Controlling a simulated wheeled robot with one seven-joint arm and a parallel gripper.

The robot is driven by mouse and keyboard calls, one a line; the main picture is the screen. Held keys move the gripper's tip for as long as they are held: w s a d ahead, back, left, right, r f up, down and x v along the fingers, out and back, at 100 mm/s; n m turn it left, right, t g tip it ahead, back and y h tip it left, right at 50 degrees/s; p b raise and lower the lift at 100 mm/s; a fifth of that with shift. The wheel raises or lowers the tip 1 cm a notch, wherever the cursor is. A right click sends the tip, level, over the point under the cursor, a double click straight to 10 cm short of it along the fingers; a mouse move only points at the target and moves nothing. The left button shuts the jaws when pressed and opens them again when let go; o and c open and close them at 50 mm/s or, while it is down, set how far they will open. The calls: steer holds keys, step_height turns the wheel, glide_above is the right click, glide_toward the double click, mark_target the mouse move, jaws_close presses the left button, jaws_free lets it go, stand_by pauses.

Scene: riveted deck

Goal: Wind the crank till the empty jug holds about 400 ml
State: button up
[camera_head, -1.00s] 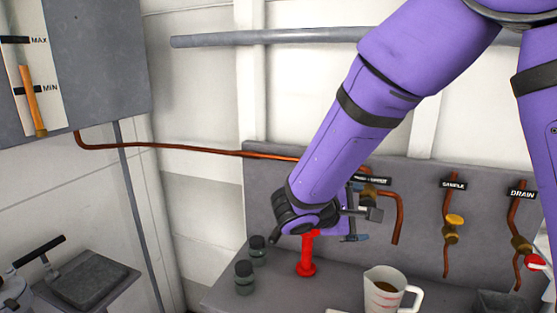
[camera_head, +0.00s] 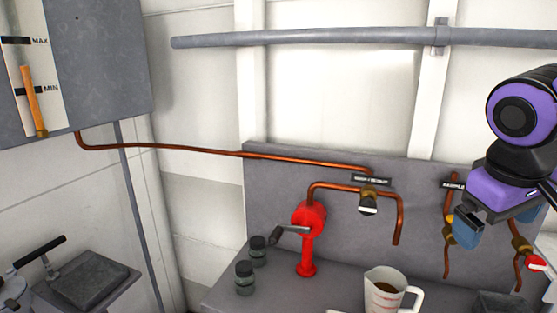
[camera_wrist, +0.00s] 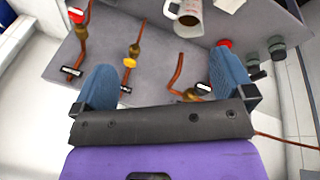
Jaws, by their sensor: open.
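The red hand pump (camera_head: 309,219) stands on the bench with its grey crank arm (camera_head: 291,229) pointing left to a dark knob (camera_head: 274,235). The white jug (camera_head: 384,284) stands upright right of the pump, below the copper spout (camera_head: 399,225). Brown liquid shows in it; I cannot read its level against the red marks. The jug also shows in the wrist view (camera_wrist: 189,20), cut by the top edge. My gripper (camera_head: 467,228) is at the right, in front of the sample valve and away from the crank. In the wrist view its blue fingers (camera_wrist: 165,72) are apart and empty.
Two small dark-lidded jars (camera_head: 245,278) stand left of the pump. A valve (camera_head: 368,202) sits above the spout. The drain valve's red handle (camera_head: 537,262) is at the far right. A gauge (camera_head: 30,95) marked MAX and MIN hangs at the upper left.

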steer(key=s+t, duration=0.1)
steer(key=s+r+m+t+y, duration=0.1)
steer(key=s, duration=0.1)
steer(key=s+r+m+y, duration=0.1)
steer(key=shift+s+a+r+t, duration=0.25)
steer(key=shift+s+a+t, duration=0.05)
steer(key=shift+a+t, duration=0.1)
steer(key=shift+d, duration=0.1)
steer(key=shift+c, duration=0.5)
stand_by(2.2)
